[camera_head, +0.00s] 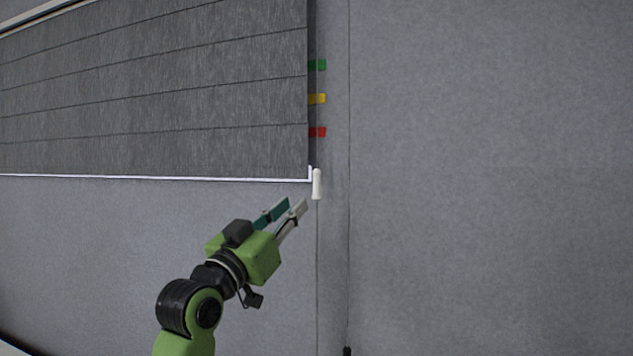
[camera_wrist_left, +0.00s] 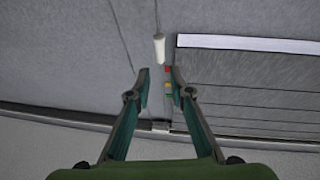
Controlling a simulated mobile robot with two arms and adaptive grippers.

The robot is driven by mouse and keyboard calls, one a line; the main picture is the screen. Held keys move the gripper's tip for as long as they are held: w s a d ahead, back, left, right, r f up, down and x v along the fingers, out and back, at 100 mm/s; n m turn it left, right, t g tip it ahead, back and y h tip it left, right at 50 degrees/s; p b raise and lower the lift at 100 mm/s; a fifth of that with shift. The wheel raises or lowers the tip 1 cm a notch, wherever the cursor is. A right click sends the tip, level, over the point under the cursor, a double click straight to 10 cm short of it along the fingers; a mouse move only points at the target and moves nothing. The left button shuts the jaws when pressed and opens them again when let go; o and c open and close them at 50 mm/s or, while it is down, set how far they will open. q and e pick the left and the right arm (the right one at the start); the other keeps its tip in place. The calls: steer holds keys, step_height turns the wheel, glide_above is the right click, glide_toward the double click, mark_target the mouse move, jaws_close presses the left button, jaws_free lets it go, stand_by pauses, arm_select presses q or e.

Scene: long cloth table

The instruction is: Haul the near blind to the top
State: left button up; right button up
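The grey slatted blind (camera_head: 150,95) hangs at the upper left of the head view, its white bottom bar (camera_head: 150,178) below the red mark. It also shows at the right of the left wrist view (camera_wrist_left: 250,90). A white pull handle (camera_head: 317,184) hangs on a thin cord beside the bar's right end; it also shows in the left wrist view (camera_wrist_left: 159,46), beyond the fingertips. My left gripper (camera_head: 288,207) is open and empty, just below and left of the handle, apparently not touching it. Its fingers spread in the left wrist view (camera_wrist_left: 160,78). My right gripper is not in view.
Green (camera_head: 317,65), yellow (camera_head: 317,98) and red (camera_head: 317,132) marks sit on the wall beside the blind's right edge. A second thin dark line runs down the wall to a small black piece (camera_head: 347,351). The wall on the right is bare.

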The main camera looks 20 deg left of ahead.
mark_target(315, 183)
arm_select(q)
steer(key=p+x, duration=0.4)
steer(key=x, duration=0.6)
steer(key=shift+w+r, duration=0.15)
steer(key=shift+w, duration=0.25)
steer(key=shift+p+x, duration=0.35)
steer(key=shift+x, duration=0.5)
jaws_close()
steer(key=shift+f, duration=0.2)
